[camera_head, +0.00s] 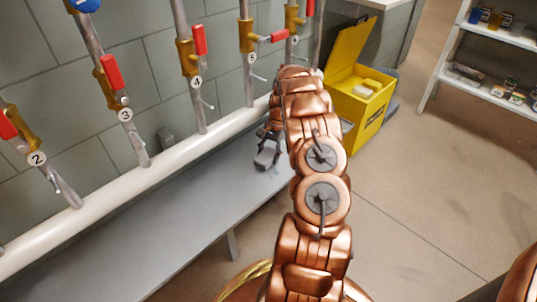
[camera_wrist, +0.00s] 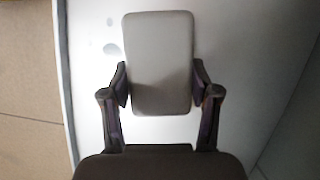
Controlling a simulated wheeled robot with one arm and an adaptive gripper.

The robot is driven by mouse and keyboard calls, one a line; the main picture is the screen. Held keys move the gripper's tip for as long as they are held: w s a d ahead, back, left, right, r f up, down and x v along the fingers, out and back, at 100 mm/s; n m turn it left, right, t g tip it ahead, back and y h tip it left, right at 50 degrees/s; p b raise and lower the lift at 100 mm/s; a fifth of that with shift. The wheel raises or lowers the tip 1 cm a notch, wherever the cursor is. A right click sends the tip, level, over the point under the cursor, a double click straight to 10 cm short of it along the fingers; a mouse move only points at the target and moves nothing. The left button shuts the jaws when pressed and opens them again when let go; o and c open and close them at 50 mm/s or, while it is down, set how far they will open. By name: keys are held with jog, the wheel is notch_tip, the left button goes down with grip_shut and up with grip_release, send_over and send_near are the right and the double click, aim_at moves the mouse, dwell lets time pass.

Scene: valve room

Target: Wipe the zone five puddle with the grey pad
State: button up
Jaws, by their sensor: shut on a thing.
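My gripper (camera_wrist: 160,88) is shut on the grey pad (camera_wrist: 158,62), with one finger on each long side of it. In the head view my gripper (camera_head: 269,141) is low over the right part of the grey bench (camera_head: 165,228), below the pipes marked 4 and 5. The pad there (camera_head: 266,158) is partly hidden by the fingers. In the wrist view faint wet spots, perhaps the puddle (camera_wrist: 112,50), show on the pale bench top just left of the pad. I cannot tell whether the pad touches the bench.
Valve pipes with red handles (camera_head: 200,40) rise behind the bench, above a thick white pipe (camera_head: 150,180). An open yellow box (camera_head: 355,105) stands beyond my arm. A white shelf (camera_head: 490,70) is at the far right. Open floor (camera_head: 440,190) lies to the right.

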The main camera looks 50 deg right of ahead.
jog(key=shift+f, duration=0.75)
jog(key=shift+s, duration=0.1)
